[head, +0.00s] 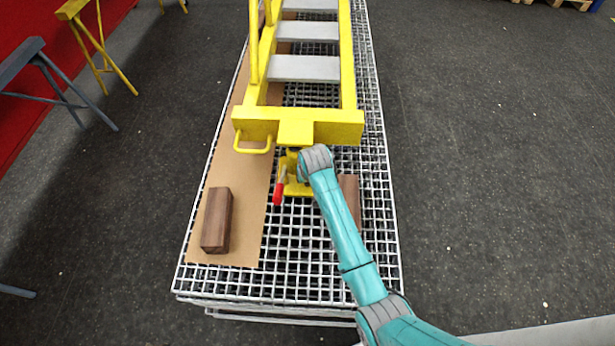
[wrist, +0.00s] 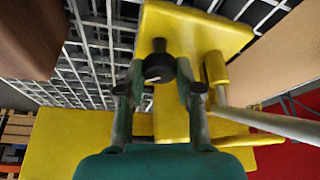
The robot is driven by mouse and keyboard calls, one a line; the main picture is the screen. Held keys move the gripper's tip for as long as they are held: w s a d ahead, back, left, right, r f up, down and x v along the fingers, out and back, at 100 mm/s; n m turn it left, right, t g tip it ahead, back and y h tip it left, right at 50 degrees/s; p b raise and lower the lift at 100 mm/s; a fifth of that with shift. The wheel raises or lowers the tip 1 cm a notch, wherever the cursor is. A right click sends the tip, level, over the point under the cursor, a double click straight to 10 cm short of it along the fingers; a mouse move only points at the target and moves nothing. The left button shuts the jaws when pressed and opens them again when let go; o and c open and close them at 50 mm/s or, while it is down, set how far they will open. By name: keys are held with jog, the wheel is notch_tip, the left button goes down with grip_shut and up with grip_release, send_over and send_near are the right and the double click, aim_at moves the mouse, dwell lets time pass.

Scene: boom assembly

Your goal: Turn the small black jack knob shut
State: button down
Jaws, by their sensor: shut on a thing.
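The small black jack knob (wrist: 158,67) shows in the wrist view, round and dark, between my two fingertips. My gripper (wrist: 158,86) is shut on it, one finger on each side. The yellow jack (wrist: 190,27) has a flat plate behind the knob and a pale lever (wrist: 270,124) running off to the right. In the head view the jack (head: 298,189) stands on the grating below the boom's end, with its red-tipped lever (head: 278,192) at its left. There my arm's end hides the knob and my gripper. I cannot tell how far the knob is turned.
The yellow boom (head: 349,124) with grey treads lies along the grating table (head: 320,284). A wooden block (head: 216,219) sits on the brown board (head: 208,255) at left; another block (head: 349,192) is partly behind my arm. Open floor lies to the right.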

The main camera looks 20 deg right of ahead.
jog(key=m+h, duration=0.1)
jog(key=m, duration=0.2)
jog(key=m+g+h, duration=0.1)
jog(key=m, duration=0.2)
jog(key=shift+a, duration=0.15)
dwell(0.4)
jog(key=c, duration=0.8)
grip_release()
jog(key=shift+r, duration=0.1)
jog(key=v, duration=1.1)
jog(key=shift+a+r, duration=0.35)
